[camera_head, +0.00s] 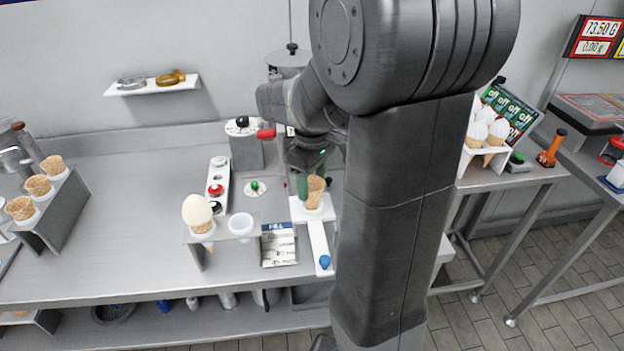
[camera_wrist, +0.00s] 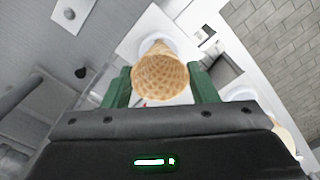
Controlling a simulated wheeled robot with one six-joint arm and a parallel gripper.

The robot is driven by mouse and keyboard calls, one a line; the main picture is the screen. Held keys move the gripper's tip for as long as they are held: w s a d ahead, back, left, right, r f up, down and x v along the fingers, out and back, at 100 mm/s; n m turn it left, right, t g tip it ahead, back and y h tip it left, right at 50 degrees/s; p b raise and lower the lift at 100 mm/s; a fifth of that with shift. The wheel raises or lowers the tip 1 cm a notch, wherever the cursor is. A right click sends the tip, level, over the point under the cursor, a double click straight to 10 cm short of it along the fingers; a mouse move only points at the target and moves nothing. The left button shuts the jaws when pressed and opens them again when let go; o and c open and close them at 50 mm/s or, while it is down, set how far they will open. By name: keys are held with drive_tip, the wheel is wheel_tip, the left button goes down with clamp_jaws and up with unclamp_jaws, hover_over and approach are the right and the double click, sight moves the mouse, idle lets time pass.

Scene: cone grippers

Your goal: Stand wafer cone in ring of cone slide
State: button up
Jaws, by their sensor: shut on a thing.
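The wafer cone (camera_head: 315,192) is tan and empty, upright with its mouth up, between the green fingers of my gripper (camera_head: 302,187). In the wrist view the cone (camera_wrist: 160,77) sits between both green fingers (camera_wrist: 160,88). The cone slide (camera_head: 319,243) is a white track with a blue knob at its front end. Its white ring part (camera_head: 312,208) lies right under the cone. The cone's tip is at or just above the ring; I cannot tell whether it is inside.
Left of the slide, a stand holds a filled cone (camera_head: 198,213) and an empty white ring (camera_head: 241,224). A rack with several empty cones (camera_head: 38,186) stands far left. A grey machine (camera_head: 244,147) stands behind.

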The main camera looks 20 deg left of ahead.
drive_tip(key=shift+f+b, duration=0.85)
drive_tip(key=shift+f, duration=0.5)
drive_tip(key=o, duration=0.8)
drive_tip(key=shift+c, duration=0.2)
drive_tip(key=shift+r, duration=0.1)
wheel_tip(320, 180, up, 14)
drive_tip(key=shift+f, duration=0.25)
wheel_tip(320, 180, down, 13)
drive_tip(key=shift+r+p, duration=0.1)
drive_tip(key=shift+p, duration=0.25)
drive_tip(key=shift+r, duration=0.15)
